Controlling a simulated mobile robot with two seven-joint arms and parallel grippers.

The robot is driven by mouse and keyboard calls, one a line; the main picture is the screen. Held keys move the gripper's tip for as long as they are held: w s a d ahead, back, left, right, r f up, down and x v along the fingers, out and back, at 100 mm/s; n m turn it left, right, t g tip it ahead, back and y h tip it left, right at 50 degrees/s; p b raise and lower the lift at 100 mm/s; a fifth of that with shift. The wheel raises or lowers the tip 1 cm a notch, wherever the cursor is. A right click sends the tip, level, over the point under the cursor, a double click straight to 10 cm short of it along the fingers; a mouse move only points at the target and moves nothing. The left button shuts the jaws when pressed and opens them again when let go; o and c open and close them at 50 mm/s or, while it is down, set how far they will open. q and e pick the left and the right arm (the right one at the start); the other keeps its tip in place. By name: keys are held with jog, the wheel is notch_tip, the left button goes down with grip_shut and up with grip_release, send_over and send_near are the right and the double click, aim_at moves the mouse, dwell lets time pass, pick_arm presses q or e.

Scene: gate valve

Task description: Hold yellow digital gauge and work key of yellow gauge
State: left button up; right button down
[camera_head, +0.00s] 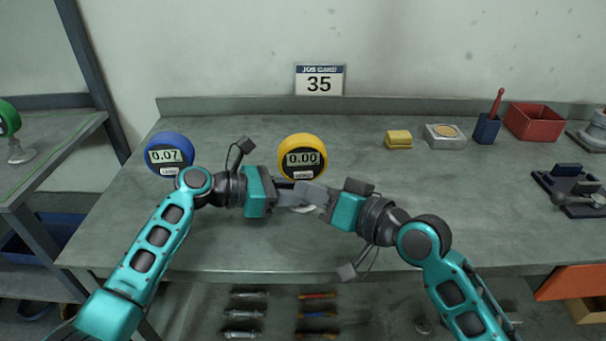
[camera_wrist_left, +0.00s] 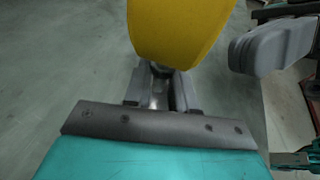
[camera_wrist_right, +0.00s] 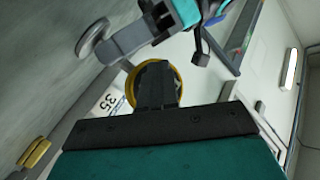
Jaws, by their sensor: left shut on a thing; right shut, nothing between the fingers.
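The yellow digital gauge (camera_head: 303,152) is upright near the middle of the bench and reads 0.00. Its key (camera_head: 303,175) is the small pale label below the display. My left gripper (camera_head: 284,184) is shut on the gauge's stem, just under the yellow body (camera_wrist_left: 180,25). My right gripper (camera_head: 308,193) is shut and empty, close in front of the gauge's lower part. In the right wrist view its dark fingers (camera_wrist_right: 155,85) cover most of the gauge face, ringed by the yellow rim (camera_wrist_right: 178,90). I cannot tell whether they touch the key.
A blue gauge (camera_head: 168,150) reading 0.07 stands at the left. A job card (camera_head: 320,79) showing 35 is behind. A yellow block (camera_head: 398,139), a tray (camera_head: 445,137), a blue holder (camera_head: 487,128) and a red bin (camera_head: 533,121) stand at the right. The bench's right middle is clear.

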jog(key=shift+s+d, duration=0.2)
jog(key=shift+s, duration=2.3)
pick_arm(q)
jog(key=o, duration=0.9)
